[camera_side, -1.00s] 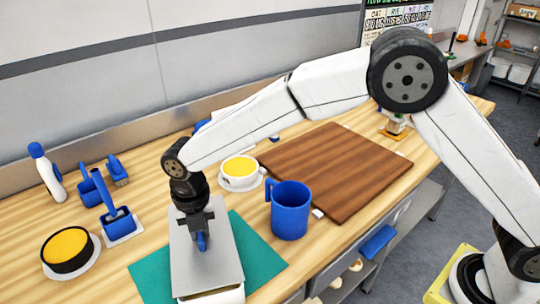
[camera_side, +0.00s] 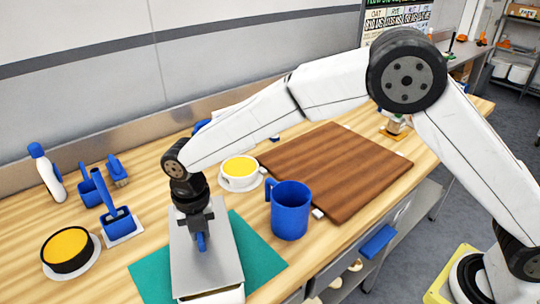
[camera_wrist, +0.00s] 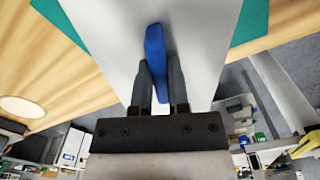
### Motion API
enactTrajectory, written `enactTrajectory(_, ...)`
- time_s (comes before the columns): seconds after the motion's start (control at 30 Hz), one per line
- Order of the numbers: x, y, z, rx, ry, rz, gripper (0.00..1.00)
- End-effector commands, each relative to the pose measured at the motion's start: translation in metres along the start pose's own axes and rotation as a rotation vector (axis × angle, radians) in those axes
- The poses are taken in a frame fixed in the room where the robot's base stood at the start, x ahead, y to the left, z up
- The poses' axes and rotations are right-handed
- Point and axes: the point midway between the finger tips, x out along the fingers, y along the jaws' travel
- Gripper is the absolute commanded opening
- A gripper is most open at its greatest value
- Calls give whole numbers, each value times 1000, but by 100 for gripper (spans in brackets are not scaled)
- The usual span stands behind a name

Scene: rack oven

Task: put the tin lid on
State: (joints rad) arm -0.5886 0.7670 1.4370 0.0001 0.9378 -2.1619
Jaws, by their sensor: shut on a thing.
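The tin lid (camera_side: 220,262) is a flat grey plate with a blue handle (camera_wrist: 155,45). It lies over the white tin (camera_side: 226,296), whose near end shows below the lid's front edge. The lid looks about level and lined up with the tin; whether it is fully seated I cannot tell. My gripper (camera_side: 201,238) points down at the lid and is shut on the blue handle. In the wrist view the two dark fingers (camera_wrist: 160,85) stand either side of the handle above the grey plate (camera_wrist: 105,35). Most of the tin is hidden under the lid.
The tin stands on a teal mat (camera_side: 262,262). A blue mug (camera_side: 290,212) is close on the right, with a brown board (camera_side: 345,165) beyond. A yellow-filled white bowl (camera_side: 240,172) stands behind. A yellow-topped black round container (camera_side: 68,250) and blue tools (camera_side: 118,222) are left.

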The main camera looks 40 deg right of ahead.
Motion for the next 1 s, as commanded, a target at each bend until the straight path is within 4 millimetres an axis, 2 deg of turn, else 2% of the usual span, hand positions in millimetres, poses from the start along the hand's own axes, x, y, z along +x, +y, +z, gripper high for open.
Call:
enactTrajectory(0.47,0,0,0,0,0,1,0)
enactTrajectory(1.0,9,0,0,0,0,0,0)
